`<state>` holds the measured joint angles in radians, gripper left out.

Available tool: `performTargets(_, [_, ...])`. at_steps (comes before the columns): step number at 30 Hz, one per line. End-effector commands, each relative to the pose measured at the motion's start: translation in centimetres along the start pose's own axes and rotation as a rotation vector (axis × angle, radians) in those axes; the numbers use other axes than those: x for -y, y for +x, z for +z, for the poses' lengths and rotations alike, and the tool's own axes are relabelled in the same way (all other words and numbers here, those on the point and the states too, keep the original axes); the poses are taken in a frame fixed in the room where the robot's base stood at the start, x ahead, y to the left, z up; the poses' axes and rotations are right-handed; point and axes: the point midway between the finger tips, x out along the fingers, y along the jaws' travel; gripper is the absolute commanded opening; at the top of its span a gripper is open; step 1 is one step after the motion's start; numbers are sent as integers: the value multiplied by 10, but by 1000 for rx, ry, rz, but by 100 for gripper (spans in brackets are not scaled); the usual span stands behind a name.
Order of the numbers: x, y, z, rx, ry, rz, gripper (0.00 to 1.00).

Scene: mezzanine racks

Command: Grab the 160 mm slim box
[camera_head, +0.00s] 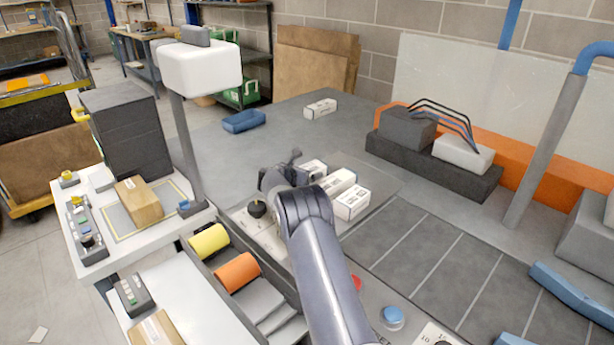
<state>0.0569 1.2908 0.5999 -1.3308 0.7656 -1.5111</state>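Several small white boxes with dark print lie on the grey surface. One (315,168) is just right of my gripper, another (339,182) lies nearer, and a third (352,204) lies at the front right of these. A separate white box (320,108) lies farther back, alone. The print is too small to tell which is the 160 mm slim box. My gripper (290,160) is at the end of my arm, left of the group of boxes. My wrist and arm partly hide it, and I cannot see whether its fingers are open.
A blue tray (244,121) lies at the back left. A dark block with grey and white units (432,165) stands at the right. A grey pole (187,150) with a white head rises left of my arm. Dark lanes (455,262) at the right are empty.

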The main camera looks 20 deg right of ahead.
Motion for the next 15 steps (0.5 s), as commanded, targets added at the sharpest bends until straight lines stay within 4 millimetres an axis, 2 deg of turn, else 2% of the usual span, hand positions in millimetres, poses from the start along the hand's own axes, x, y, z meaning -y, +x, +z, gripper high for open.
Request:
performTargets(4, [0, 0, 0, 0, 0, 0, 94])
performTargets(15, [0, 0, 0, 0, 0, 0, 63])
